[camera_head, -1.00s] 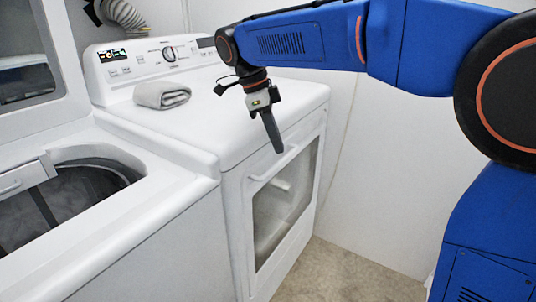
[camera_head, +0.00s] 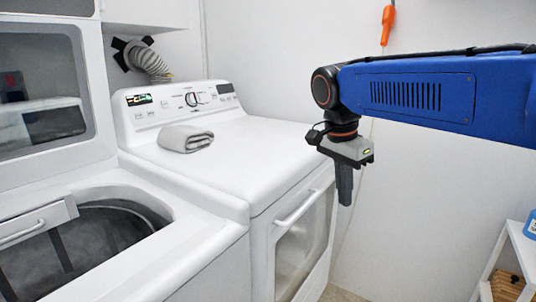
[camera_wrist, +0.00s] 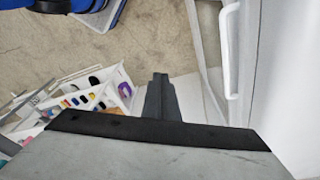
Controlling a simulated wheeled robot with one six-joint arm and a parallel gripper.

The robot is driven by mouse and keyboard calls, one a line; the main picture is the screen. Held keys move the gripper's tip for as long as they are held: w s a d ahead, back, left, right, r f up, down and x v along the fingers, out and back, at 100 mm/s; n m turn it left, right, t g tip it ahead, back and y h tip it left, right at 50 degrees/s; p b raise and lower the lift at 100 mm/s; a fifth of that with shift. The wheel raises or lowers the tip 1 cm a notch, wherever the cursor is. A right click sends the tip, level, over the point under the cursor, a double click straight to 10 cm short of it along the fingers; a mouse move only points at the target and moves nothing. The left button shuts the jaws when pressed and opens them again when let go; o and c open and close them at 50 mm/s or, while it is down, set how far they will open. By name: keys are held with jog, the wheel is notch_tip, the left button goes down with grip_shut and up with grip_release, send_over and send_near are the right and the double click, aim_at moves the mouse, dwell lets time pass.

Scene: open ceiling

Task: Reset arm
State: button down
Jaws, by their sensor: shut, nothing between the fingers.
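My gripper (camera_head: 344,190) hangs fingers down in the head view, in front of the dryer's front right edge and apart from it. Its fingers are together with nothing between them. In the wrist view the closed fingers (camera_wrist: 158,98) point over the floor beside the dryer door handle. My blue arm reaches in from the right edge of the head view.
A white dryer (camera_head: 268,142) with a folded grey cloth (camera_head: 186,139) on top stands beside an open top-load washer (camera_head: 190,222). The dryer's door handle (camera_head: 297,208) is near my gripper. A white shelf (camera_head: 520,240) stands at right; the wrist view shows a white bin (camera_wrist: 122,92) of small items.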

jog(key=s+d+f+n+t+y, duration=0.1)
jog(key=s+d+f+n+t, duration=0.1)
jog(key=s+d+f+n, duration=0.3)
jog(key=s+d+f+n+t+y, duration=0.1)
jog(key=s+d+f+n, duration=0.4)
jog(key=s+f, duration=0.7)
jog(key=shift+s+d+n+t, duration=0.35)
jog(key=shift+s+n+t, duration=0.25)
jog(key=shift+n, duration=0.6)
